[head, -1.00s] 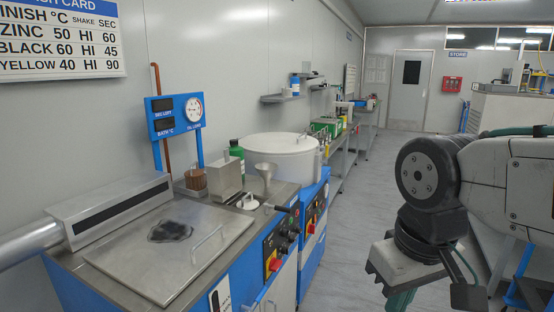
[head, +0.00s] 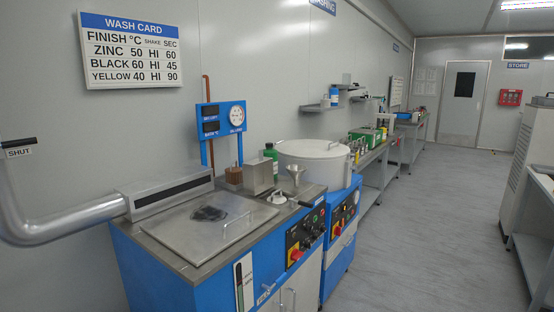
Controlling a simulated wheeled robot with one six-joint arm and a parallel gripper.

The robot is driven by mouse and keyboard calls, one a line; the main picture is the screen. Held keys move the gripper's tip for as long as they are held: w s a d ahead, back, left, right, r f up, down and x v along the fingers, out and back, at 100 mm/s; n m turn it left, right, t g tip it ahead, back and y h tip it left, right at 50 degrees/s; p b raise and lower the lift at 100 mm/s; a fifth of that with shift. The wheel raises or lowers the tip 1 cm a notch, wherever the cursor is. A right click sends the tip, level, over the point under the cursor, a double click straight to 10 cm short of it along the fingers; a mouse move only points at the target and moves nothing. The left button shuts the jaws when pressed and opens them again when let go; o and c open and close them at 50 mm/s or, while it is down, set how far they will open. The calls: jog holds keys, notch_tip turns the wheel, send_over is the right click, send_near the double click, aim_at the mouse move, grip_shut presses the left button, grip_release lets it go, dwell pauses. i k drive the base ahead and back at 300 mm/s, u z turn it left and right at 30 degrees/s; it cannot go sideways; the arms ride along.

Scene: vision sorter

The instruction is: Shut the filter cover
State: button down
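My gripper is out of the head view. The filter cover cannot be picked out with certainty. A small pale round cap with a knob (head: 278,196) sits on the steel top of the blue wash unit (head: 165,272), beside a small metal box (head: 259,175) and a metal funnel (head: 295,175). I cannot tell whether that cap is the filter cover, or whether it is open or shut. A large flat steel lid (head: 245,226) with a handle and a dark patch lies on the same unit and looks closed.
A white round drum (head: 315,162) with a lid stands behind the unit. A gauge panel (head: 221,118) and a wash card (head: 131,50) are at the wall. A pipe (head: 60,222) with a lever marked SHUT is at left. The grey floor (head: 430,235) at right is clear.

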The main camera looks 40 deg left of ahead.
aim_at(258, 173)
jog(key=u, duration=0.1)
jog(key=i, duration=1.35)
jog(key=u, duration=0.85)
jog(key=i, duration=1.3)
jog(key=u, duration=0.95)
